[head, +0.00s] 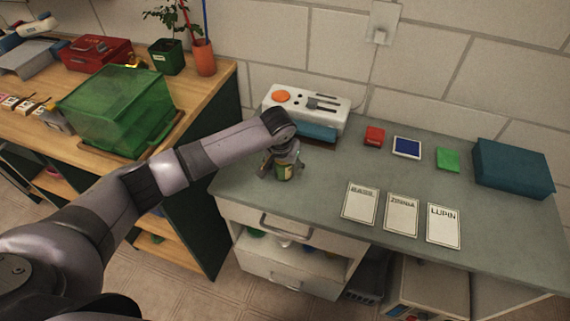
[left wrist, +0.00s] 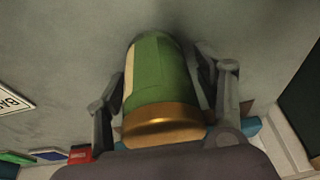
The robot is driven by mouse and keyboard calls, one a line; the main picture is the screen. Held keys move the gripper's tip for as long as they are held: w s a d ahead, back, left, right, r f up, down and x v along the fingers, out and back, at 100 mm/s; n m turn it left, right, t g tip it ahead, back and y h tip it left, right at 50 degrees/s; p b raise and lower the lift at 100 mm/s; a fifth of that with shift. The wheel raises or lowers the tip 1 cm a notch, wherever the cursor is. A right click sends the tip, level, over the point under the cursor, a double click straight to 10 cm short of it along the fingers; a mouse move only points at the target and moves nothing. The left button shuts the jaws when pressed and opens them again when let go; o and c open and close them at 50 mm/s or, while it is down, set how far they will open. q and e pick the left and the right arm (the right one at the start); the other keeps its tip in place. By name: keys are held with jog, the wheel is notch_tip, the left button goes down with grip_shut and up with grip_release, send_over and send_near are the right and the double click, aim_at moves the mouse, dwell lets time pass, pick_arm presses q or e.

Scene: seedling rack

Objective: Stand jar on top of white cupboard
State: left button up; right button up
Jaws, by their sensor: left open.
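The jar (left wrist: 160,80) has a green label and a gold-brown lid. It stands on the grey worktop (head: 320,190), near its left front edge. In the head view the jar (head: 284,174) is partly hidden by my left gripper (head: 279,168). My left gripper is open, with one finger on each side of the jar; I cannot tell whether either touches it. A white drawer unit (head: 262,216) is under the worktop's left end. A low white cupboard (head: 430,290) shows at the bottom right, partly under the worktop. My right gripper is not in view.
A white device (head: 325,105) stands behind the jar. Seed cards (head: 402,214), a red box (head: 374,136) and a teal box (head: 510,168) lie to the right. A green cover (head: 118,110) is on the wooden bench at left. Clear worktop surrounds the jar's right side.

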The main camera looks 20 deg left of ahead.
pick_arm(q)
jog(key=shift+r, duration=0.1)
jog(key=v, duration=1.2)
dwell(1.3)
dwell(1.1)
